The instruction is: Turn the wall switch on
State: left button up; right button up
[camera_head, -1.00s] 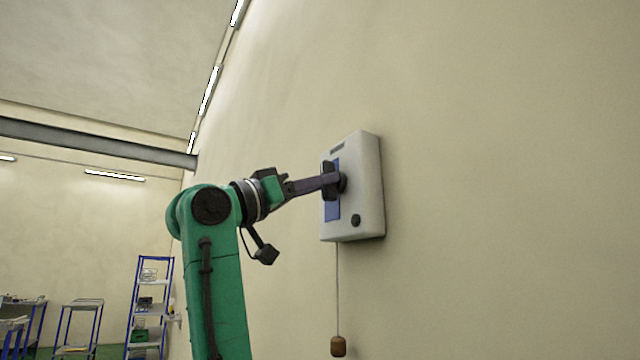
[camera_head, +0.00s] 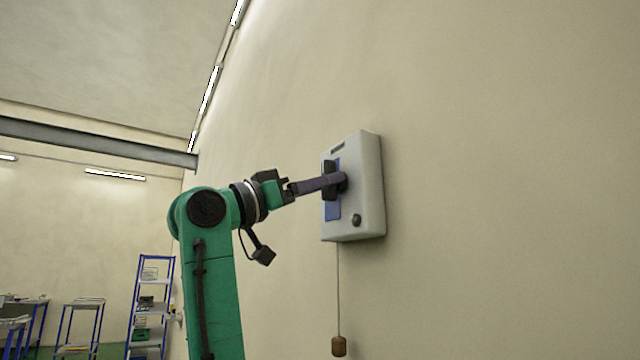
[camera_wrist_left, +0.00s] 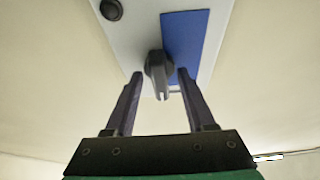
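The wall switch is a pale grey box (camera_head: 370,190) on the wall, with a blue panel (camera_head: 332,211) and a small round black button (camera_head: 356,220). My left gripper (camera_head: 338,182) reaches in from the left and is at the front of the box. In the left wrist view, the dark grey switch knob (camera_wrist_left: 160,76) stands between the two fingers of my left gripper (camera_wrist_left: 161,74). The fingers are apart, with a small gap on each side of the knob. In the head view the fingers partly hide the knob. My right gripper is not in view.
A cord with a brown wooden pull (camera_head: 338,346) hangs below the box. The wall around the box is bare. A blue-framed shelf rack (camera_head: 150,300) and a small trolley (camera_head: 80,325) stand far off at the lower left.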

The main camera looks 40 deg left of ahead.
pick_arm(q)
jog(key=b+v, duration=0.7)
jog(key=v, duration=0.7)
jog(key=shift+f, duration=0.2)
jog(key=shift+s, duration=0.1)
jog(key=shift+a, duration=0.1)
